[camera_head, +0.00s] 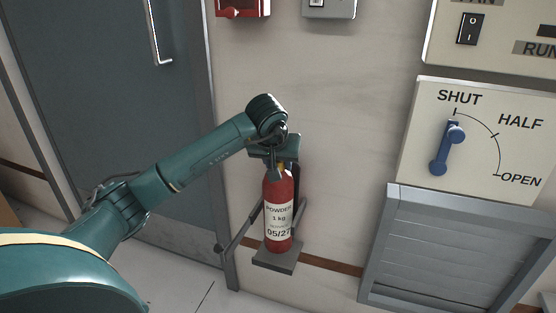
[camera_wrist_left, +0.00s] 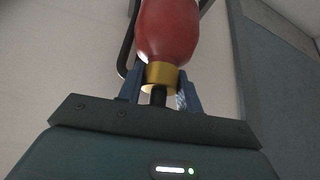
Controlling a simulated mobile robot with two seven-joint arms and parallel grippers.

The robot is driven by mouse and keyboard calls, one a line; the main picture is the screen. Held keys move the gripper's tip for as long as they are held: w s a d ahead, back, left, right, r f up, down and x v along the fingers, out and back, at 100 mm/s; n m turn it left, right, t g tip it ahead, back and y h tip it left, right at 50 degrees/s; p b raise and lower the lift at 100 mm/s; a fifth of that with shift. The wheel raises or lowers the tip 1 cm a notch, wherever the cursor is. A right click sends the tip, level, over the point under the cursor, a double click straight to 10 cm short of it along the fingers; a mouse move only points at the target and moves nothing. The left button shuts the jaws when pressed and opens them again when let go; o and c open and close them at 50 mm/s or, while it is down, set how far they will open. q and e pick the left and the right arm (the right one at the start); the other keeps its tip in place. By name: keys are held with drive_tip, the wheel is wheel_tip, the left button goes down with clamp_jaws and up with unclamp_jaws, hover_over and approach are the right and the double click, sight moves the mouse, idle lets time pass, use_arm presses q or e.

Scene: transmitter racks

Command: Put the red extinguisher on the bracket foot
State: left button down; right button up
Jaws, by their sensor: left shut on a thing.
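The red extinguisher (camera_head: 279,213) hangs upright against the wall, with a white label reading POWDER 1 kg. It also shows in the left wrist view (camera_wrist_left: 169,30), with a brass-coloured collar below the red body. The grey bracket foot (camera_head: 277,259) is right under its base; I cannot tell whether the two touch. My left gripper (camera_head: 277,164) is above the extinguisher, shut on its neck. In the left wrist view its blue fingers (camera_wrist_left: 158,88) stand on both sides of the collar. The right gripper is not in view.
A grey door (camera_head: 120,110) with a handle is at the left. A SHUT/HALF/OPEN panel (camera_head: 480,145) with a blue lever and a louvred grille (camera_head: 445,250) are at the right. A red box (camera_head: 242,8) is on the wall above.

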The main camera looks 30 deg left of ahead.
sight(278, 201)
use_arm(q)
wheel_tip(278, 201, down, 3)
drive_tip(key=shift+w+r+b, duration=0.1)
drive_tip(key=shift+w+b, duration=0.05)
drive_tip(key=shift+b, duration=0.6)
drive_tip(key=shift+w, duration=0.1)
drive_tip(key=shift+a, duration=0.1)
drive_tip(key=c, duration=1.3)
unclamp_jaws()
drive_tip(key=shift+f, duration=0.3)
drive_tip(key=o, duration=0.4)
drive_tip(key=shift+c, duration=0.2)
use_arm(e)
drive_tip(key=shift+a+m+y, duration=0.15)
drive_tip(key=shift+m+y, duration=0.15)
